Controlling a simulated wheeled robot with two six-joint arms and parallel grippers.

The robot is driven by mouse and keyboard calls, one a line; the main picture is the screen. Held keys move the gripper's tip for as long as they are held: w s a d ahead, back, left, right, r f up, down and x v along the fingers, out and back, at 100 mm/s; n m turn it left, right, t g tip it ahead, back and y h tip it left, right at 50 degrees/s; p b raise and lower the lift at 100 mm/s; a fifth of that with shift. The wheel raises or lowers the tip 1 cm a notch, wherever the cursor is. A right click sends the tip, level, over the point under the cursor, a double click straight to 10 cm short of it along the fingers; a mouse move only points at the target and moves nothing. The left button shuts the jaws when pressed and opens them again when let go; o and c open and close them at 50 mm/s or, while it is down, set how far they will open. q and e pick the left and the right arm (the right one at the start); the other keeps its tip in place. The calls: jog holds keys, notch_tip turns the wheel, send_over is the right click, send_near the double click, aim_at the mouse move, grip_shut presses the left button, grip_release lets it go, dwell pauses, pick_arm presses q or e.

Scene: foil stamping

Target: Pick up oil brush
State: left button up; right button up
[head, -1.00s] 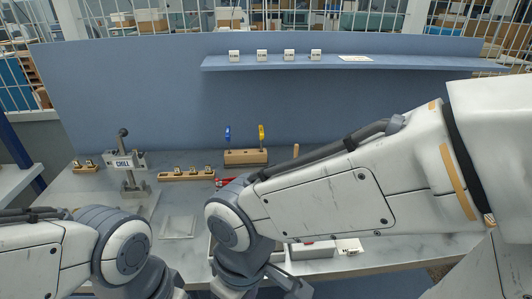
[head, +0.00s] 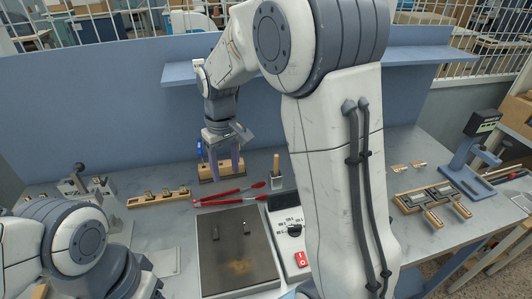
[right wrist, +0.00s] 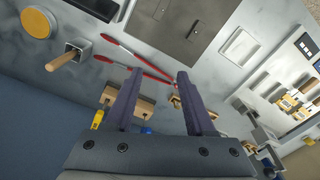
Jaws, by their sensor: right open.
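What looks like the oil brush has a wooden handle (head: 276,165) standing up from a small metal cup (head: 277,183) at the back of the bench. In the right wrist view the brush handle (right wrist: 62,60) and cup (right wrist: 77,48) lie to the upper left of my fingers. The bristles are hidden in the cup.
Red-handled tongs (head: 230,196) lie in front of the wooden block (head: 207,173), which holds blue and yellow tools. A dark plate (head: 235,262) and a control box with a dial (head: 292,229) are nearer. A wooden rack (head: 150,199) stands left.

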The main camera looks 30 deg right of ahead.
aim_at(277, 155)
jog(key=w+d+m+p, duration=0.1)
jog(key=w+d+m, duration=0.15)
jog(key=d, duration=0.65)
jog(key=w+d+m+p, duration=0.15)
jog(key=w+d, duration=0.25)
jog(key=d, duration=0.5)
jog(key=shift+n, duration=0.4)
notch_tip(277, 155, down, 5)
jog(key=shift+s+d+p, duration=0.1)
jog(key=shift+d+p, duration=0.05)
jog(key=shift+p, duration=0.4)
jog(key=shift+f, duration=0.35)
notch_tip(277, 155, down, 5)
jog(key=p, duration=0.2)
jog(key=shift+s+r+p, duration=0.1)
jog(key=shift+s+p, duration=0.05)
jog(key=shift+p, duration=0.2)
jog(key=shift+f, duration=0.3)
pick_arm(q)
notch_tip(277, 155, up, 8)
jog(key=shift+f, duration=0.25)
pick_arm(e)
grip_shut()
